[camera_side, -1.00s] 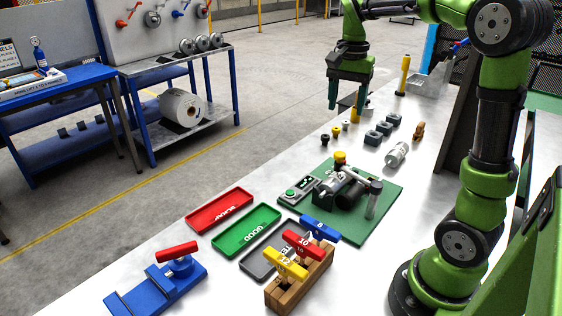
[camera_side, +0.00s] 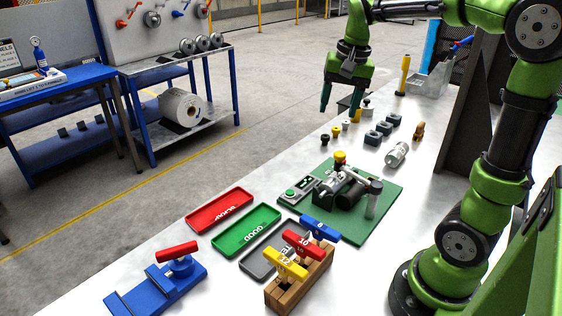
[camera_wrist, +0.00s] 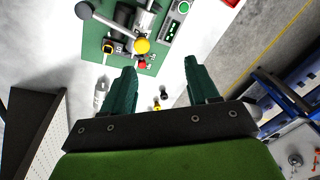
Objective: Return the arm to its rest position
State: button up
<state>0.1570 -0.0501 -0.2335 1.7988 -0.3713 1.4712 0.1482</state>
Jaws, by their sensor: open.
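My gripper (camera_side: 339,99) is open and empty in the side view. It hangs in the air above the far part of the table, over the small knobs and weights. In the wrist view my gripper (camera_wrist: 162,92) shows two dark green fingers spread well apart, with nothing between them but the table and small parts below. My green arm reaches in from the right of the side view.
A green board (camera_side: 384,213) carries the hoist device (camera_side: 345,186). A red tray (camera_side: 219,211), a green tray (camera_side: 246,230) and a wooden block (camera_side: 301,278) with coloured handles stand nearer. Grey blocks (camera_side: 384,129) and a silver cylinder (camera_side: 397,154) lie near the gripper. A dark upright panel (camera_side: 466,120) stands beside my arm.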

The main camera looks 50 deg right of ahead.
jog(key=s+a+f+n+t+y, duration=0.2)
jog(key=s+a+n+t, duration=0.3)
jog(key=a, duration=1.1)
jog(key=s+n, duration=0.2)
jog(key=s, duration=0.2)
jog(key=shift+s+f, duration=0.2)
jog(key=shift+f, duration=0.15)
